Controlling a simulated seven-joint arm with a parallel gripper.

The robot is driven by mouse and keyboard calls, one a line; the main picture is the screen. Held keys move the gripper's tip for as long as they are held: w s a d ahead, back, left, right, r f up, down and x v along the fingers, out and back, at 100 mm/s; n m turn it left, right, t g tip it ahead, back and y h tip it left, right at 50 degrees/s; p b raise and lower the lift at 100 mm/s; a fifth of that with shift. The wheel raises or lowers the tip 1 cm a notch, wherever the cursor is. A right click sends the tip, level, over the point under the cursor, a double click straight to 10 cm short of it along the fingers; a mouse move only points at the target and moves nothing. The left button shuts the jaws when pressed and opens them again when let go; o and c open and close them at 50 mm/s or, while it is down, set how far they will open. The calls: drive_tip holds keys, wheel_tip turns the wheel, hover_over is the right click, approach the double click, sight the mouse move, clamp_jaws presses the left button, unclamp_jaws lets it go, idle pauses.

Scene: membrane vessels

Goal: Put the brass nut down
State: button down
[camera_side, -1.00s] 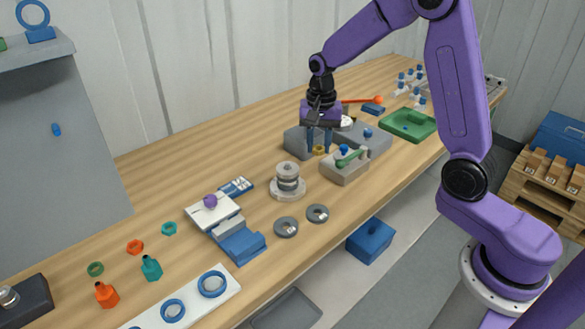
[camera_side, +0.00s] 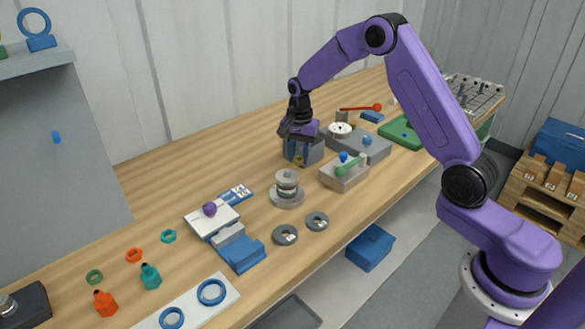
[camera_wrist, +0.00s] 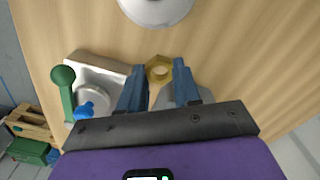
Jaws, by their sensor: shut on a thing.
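The brass nut (camera_side: 299,160) is a small gold hexagonal ring. It also shows in the wrist view (camera_wrist: 159,71), between the tips of my gripper's blue fingers. My gripper (camera_side: 300,156) points down and is shut on the nut, in front of a grey block (camera_side: 317,152). In the wrist view my gripper (camera_wrist: 159,66) has bare wood beyond the nut. I cannot tell how far the nut is above the bench, or whether it touches it.
A stacked metal vessel (camera_side: 287,184) stands on the bench, nearer the side camera. To the right is a pale block (camera_side: 340,178) with a green-handled tool (camera_side: 350,165) and a blue knob. Two grey rings (camera_side: 285,235) lie near the front edge. Bare wood lies left of my gripper.

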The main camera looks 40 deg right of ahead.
drive_tip(key=shift+w+f, duration=0.75)
drive_tip(key=shift+f, duration=0.15)
drive_tip(key=shift+w+f, duration=0.7)
drive_tip(key=shift+f, duration=1.6)
drive_tip(key=shift+f, duration=0.15)
drive_tip(key=c, duration=0.8)
unclamp_jaws()
